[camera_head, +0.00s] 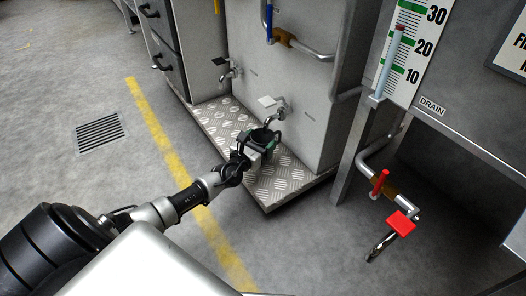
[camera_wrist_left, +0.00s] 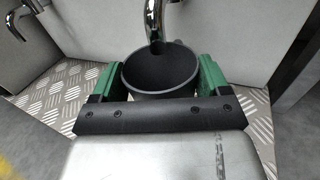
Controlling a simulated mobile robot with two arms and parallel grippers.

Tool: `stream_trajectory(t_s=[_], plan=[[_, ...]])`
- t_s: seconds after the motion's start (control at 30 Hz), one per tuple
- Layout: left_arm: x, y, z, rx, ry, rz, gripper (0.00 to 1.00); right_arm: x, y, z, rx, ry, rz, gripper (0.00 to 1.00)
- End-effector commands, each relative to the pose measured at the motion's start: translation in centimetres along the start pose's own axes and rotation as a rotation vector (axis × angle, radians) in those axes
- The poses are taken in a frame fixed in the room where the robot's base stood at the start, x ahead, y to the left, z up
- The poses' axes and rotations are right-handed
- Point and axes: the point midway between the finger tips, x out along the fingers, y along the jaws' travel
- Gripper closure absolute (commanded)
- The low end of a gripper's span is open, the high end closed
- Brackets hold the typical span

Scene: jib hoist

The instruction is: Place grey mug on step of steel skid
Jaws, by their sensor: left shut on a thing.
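The grey mug (camera_wrist_left: 160,72) is dark, round and open-topped. In the left wrist view it sits between the two green-padded fingers of my left gripper (camera_wrist_left: 155,85), which is shut on it. In the head view the mug (camera_head: 262,136) is small and partly covered by the gripper (camera_head: 258,145). It is over the diamond-plate step of the steel skid (camera_head: 285,182), below a tap spout (camera_head: 277,115). I cannot tell whether the mug's base touches the step. My right gripper is not in view.
Another tap (camera_head: 228,72) is farther back on the skid wall. A tank with a level gauge (camera_head: 406,50) and a red-handled drain valve (camera_head: 380,182) stand at the right. A floor grate (camera_head: 100,133) and a yellow line (camera_head: 167,145) lie at the left. Bare step plate shows toward the front.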

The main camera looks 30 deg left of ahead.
Motion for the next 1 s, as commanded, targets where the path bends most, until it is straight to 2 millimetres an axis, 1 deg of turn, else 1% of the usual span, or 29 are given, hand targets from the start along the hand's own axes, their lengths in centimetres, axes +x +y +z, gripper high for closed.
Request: stream_trajectory(t_s=[0.03, 0.1, 0.23, 0.5, 0.77, 0.9, 0.93, 1.0], plan=[[0.8, 0.0, -0.2, -0.002, -0.003, 0.001, 0.52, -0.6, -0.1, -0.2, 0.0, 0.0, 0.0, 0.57], [1.4, 0.0, -0.1, -0.001, -0.001, 0.001, 0.52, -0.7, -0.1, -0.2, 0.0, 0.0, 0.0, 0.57], [1.8, 0.0, -0.4, 0.0, 0.001, -0.001, 0.52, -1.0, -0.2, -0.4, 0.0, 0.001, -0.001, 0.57], [1.7, -0.2, -3.7, 0.0, 0.001, 0.0, 0.52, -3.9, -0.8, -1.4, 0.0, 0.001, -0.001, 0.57], [1.7, -0.2, -3.5, 0.0, 0.001, 0.0, 0.52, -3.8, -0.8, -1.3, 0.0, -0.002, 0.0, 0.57], [1.7, -0.2, -3.8, 0.002, 0.002, 0.0, 0.52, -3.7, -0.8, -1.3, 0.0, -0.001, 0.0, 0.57], [1.7, -0.2, -3.8, 0.001, 0.002, 0.0, 0.2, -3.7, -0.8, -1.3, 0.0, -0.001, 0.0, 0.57], [1.7, -0.2, -3.7, 0.0, 0.002, 0.0, 0.09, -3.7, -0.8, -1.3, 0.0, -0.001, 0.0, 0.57]])
